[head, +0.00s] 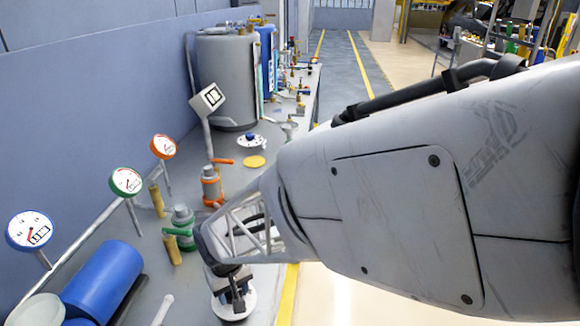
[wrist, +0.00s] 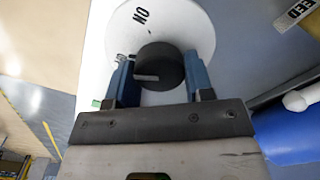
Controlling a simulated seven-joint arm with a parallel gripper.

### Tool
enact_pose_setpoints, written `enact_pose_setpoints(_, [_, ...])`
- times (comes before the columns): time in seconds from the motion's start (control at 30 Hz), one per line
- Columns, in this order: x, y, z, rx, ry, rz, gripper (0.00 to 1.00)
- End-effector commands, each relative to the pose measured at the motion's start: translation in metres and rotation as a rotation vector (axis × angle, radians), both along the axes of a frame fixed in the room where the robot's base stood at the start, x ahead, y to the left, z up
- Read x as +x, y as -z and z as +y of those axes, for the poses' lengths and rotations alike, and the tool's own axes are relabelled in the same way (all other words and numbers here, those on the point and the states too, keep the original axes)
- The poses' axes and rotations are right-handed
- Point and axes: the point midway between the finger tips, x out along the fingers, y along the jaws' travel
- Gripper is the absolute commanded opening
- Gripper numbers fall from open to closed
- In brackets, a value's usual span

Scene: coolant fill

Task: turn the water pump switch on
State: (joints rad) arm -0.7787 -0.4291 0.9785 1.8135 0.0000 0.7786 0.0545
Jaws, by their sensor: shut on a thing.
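The water pump switch is a black round knob (wrist: 160,64) on a white round plate (wrist: 195,25) marked "ON", which reads upside down at the top of the wrist view. A pale pointer line on the knob lies about level, on its left side, not toward the "ON" label. My gripper (wrist: 158,78) has its blue fingers on either side of the knob, shut on it. In the head view my gripper (head: 234,290) is over the white plate (head: 232,313) near the bench's front edge; the knob is mostly hidden there.
A blue cylinder (head: 103,280) lies to the left on the grey bench. Green (head: 183,222) and orange (head: 211,185) valves stand close behind my gripper. Several round gauges, such as the blue-rimmed one (head: 30,231), line the wall side. A grey tank (head: 228,75) stands farther back.

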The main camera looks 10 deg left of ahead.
Motion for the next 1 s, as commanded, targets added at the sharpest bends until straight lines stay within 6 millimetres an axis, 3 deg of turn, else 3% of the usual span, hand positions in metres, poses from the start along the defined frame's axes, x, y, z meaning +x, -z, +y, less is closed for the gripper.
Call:
enact_pose_setpoints(0.47, [0.0003, -0.0002, -0.0001, -0.001, 0.101, 0.001, 0.24])
enact_pose_setpoints(1.0, [0.0005, 0.0000, -0.0014, -0.001, 0.545, 0.001, 0.24])
